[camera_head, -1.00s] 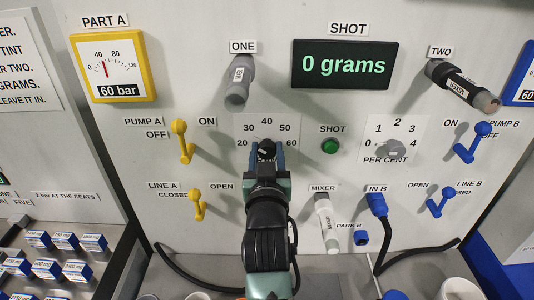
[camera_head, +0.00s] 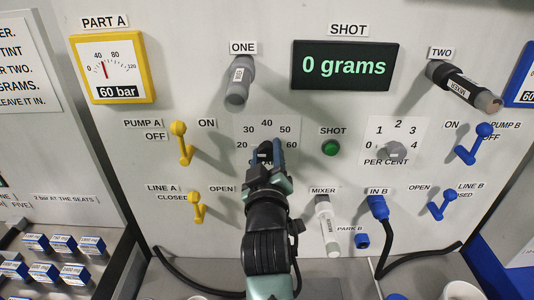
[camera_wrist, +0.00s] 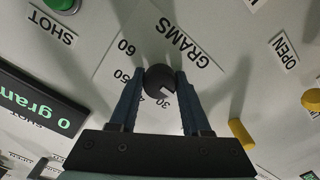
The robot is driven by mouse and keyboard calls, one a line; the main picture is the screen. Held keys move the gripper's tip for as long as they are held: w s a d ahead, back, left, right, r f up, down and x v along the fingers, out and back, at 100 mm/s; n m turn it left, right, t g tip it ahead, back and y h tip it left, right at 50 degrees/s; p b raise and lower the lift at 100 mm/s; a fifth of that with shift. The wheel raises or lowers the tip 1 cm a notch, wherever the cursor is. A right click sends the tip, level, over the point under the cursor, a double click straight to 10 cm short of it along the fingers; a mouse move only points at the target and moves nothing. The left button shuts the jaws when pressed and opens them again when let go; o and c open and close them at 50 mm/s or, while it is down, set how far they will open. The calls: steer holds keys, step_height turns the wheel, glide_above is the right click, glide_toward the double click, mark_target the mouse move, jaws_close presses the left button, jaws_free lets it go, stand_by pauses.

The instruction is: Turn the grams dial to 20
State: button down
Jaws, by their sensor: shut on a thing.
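The grams dial is a small dark round knob, seen in the wrist view (camera_wrist: 160,79) between my fingertips. Its scale plate (camera_head: 264,126) shows 20, 30, 40, 50 and 60 in an arc, with the GRAMS label below partly hidden by my gripper in the head view. My gripper (camera_head: 268,150) is shut on the knob, with one finger on each side; it also shows in the wrist view (camera_wrist: 159,84). A pale notch on the knob faces roughly the 30 in the wrist view, but I cannot tell the exact setting. The display (camera_head: 343,66) reads 0 grams.
The green SHOT button (camera_head: 330,147) and the per cent dial (camera_head: 390,150) are to the right. Yellow levers (camera_head: 182,143) are to the left and blue levers (camera_head: 474,143) to the far right. The mixer tube (camera_head: 326,226) hangs close to my arm's right.

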stand_by(0.3)
steer(key=shift+c, duration=1.9)
jaws_free()
steer(key=shift+s, duration=0.15)
steer(key=s+b, duration=0.3)
steer(key=s, duration=0.9)
steer(key=shift+s, duration=0.4)
